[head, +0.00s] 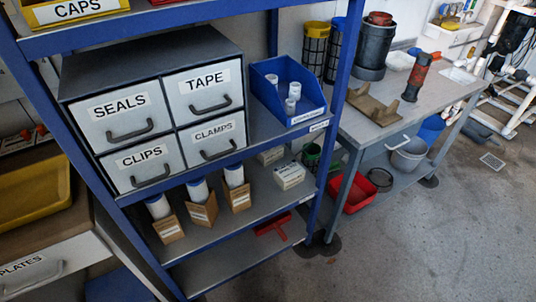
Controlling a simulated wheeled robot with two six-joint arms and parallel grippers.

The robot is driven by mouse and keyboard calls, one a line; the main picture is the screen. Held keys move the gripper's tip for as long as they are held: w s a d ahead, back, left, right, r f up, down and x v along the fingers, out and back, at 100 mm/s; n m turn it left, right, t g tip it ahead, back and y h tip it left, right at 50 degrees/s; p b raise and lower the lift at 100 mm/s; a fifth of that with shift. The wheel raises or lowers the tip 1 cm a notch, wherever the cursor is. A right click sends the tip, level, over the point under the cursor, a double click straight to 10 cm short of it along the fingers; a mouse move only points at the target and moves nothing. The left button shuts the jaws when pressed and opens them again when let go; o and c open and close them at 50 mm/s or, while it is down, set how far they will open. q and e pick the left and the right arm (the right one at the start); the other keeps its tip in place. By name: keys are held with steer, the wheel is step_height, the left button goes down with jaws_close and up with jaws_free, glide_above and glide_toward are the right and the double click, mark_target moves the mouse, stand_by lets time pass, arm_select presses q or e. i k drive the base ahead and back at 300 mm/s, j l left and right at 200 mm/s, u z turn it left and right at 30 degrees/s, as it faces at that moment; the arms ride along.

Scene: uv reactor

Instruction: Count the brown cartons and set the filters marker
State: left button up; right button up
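Three brown cartons stand in a row on the lower shelf of the blue rack: a left one (169,229), a middle one (202,212) and a right one (238,198). Each has a white cylinder with a blue top rising out of it. I cannot make out a filters marker; the small label on the lower shelf edge (307,197) is too small to read. Neither of my grippers is in view.
A drawer cabinet (155,100) and a blue bin (288,90) of white fittings fill the shelf above. Pale boxes (289,176) sit right of the cartons. A red object (272,224) lies on the bottom shelf. A workbench (430,100) stands right; open floor (430,240) lies in front.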

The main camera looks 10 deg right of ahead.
mark_target(41, 129)
steer(key=u, duration=1.4)
steer(key=j+z, duration=0.25)
steer(key=j, duration=0.4)
steer(key=k, duration=0.05)
